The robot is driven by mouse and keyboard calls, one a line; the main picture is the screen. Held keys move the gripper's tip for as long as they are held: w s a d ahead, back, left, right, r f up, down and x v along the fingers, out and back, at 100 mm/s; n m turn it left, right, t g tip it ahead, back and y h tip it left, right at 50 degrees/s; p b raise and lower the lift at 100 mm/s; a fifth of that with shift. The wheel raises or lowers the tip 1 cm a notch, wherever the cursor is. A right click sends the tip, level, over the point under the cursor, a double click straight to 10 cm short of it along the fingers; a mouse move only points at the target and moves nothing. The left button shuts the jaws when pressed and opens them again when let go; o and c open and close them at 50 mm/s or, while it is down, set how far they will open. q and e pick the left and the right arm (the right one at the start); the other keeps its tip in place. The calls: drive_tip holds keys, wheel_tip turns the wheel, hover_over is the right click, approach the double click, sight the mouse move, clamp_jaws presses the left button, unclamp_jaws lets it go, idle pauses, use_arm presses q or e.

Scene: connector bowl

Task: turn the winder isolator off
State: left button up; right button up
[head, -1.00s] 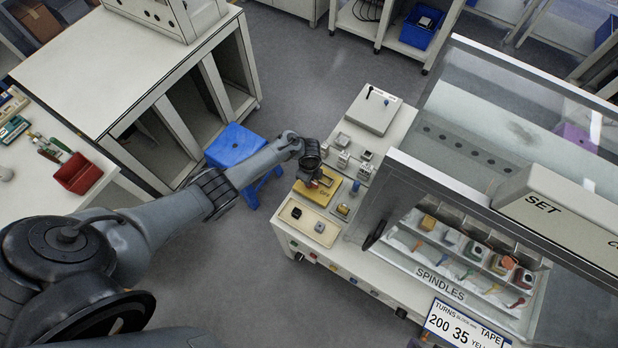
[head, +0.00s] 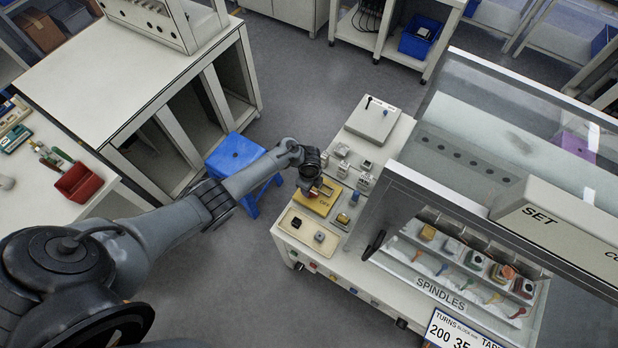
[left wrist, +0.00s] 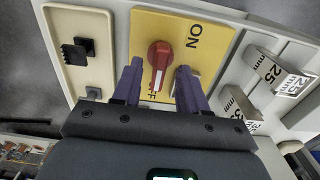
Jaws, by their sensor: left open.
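The winder isolator is a yellow plate (left wrist: 211,30) with a red rotary handle (left wrist: 160,53) in the left wrist view. The white-marked end of the handle points down the picture, beside a partly hidden label ending in F. The ON label is at the upper right of the handle. My left gripper (left wrist: 158,70) is open, with one finger on each side of the handle; I cannot tell if either touches it. In the head view the gripper (head: 314,188) is over the yellow plate (head: 328,193), partly covering it. My right gripper is not in view.
A beige panel (left wrist: 75,20) with a black switch is left of the plate. Metal blocks marked in mm (left wrist: 275,72) are on its right. In the head view the winder's guard frame (head: 440,185) and spindle rack (head: 440,292) stand right of the arm. A blue stool (head: 235,155) is behind the arm.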

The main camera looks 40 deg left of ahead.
use_arm(q)
wheel_tip(320, 180, up, 9)
drive_tip(key=p, duration=0.2)
drive_tip(key=shift+p, duration=0.35)
drive_tip(key=shift+s, duration=0.1)
